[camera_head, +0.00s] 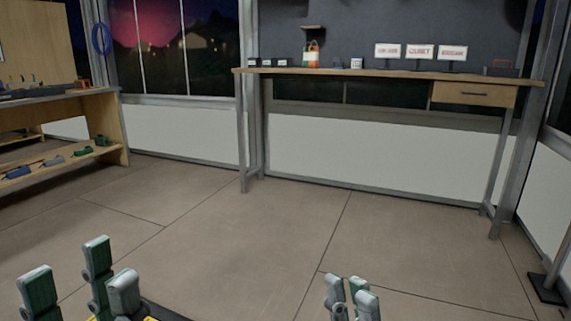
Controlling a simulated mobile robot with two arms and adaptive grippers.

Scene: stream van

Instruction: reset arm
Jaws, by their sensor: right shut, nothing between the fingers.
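My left gripper (75,290) is at the bottom left of the head view. Its grey and green fingers stand apart, open, with nothing seen between them. My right gripper (351,297) is at the bottom, right of centre. Its grey fingers are close together, shut and empty. Both grippers point up and away over the bare floor, apart from each other and from any furniture. The lower parts of both are cut off by the picture's edge.
A tall table (380,73) with a drawer (474,94) stands at the back, bearing small signs (420,52) and an orange-white item (312,55). A wooden workbench (112,125) with tools stands at left. A dark stand base (546,288) is at right. The middle floor (230,240) is clear.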

